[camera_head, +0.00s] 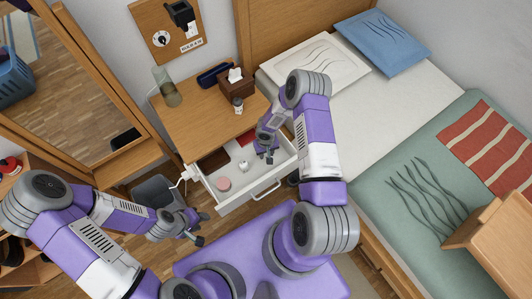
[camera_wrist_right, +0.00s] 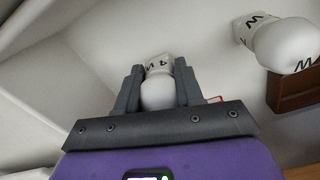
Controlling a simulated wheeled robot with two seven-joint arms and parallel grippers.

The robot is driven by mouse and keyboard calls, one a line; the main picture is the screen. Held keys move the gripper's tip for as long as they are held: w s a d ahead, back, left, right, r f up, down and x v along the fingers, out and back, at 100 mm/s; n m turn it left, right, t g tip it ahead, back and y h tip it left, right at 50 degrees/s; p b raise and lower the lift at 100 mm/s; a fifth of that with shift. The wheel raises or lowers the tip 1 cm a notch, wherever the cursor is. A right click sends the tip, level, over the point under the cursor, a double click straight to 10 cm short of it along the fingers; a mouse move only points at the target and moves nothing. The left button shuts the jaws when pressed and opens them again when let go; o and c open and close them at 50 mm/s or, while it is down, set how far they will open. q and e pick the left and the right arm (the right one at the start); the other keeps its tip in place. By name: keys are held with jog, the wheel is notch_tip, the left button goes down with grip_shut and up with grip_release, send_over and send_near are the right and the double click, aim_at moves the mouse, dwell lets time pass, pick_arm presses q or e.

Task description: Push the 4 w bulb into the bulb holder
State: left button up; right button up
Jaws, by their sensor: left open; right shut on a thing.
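My right gripper (camera_head: 267,155) is low over the open drawer. In the right wrist view my right gripper (camera_wrist_right: 158,85) is shut on a white bulb (camera_wrist_right: 157,92), whose base carries a "4 W" mark upside down. In the head view this bulb is hidden. A second white bulb (camera_wrist_right: 285,45) with W marks lies at the upper right of the wrist view, apart from the gripper. My left gripper (camera_head: 200,228) is open and empty, left of and below the drawer. A board (camera_head: 150,42) on the wall carries a black fitting (camera_head: 181,14); I cannot tell if it is the bulb holder.
The white drawer (camera_head: 250,198) stands open under the wooden nightstand (camera_head: 190,118). It holds a pink round thing (camera_head: 223,184) and a small white thing (camera_head: 243,166). The bed is at right.

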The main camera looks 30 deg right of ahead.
notch_tip(320, 180, up, 9)
jog(key=p, duration=0.3)
jog(key=shift+r, duration=0.1)
jog(key=w+r+m+p, duration=0.1)
jog(key=w+r+p, duration=0.1)
jog(key=r+p, duration=0.9)
jog(key=w+a+r+m+p, duration=0.1)
jog(key=w+r+p, duration=0.2)
jog(key=r+p, duration=0.8)
jog(key=w+r+m+p, duration=0.1)
jog(key=r+p, duration=1)
jog(key=r, duration=2.2)
jog(key=shift+w+a+r+m+p, duration=0.2)
jog(key=shift+w, duration=0.25)
jog(key=shift+w+a+r+m+p, duration=0.15)
jog(key=shift+w+a+r+m, duration=0.05)
jog(key=shift+w, duration=0.25)
jog(key=shift+a, duration=0.1)
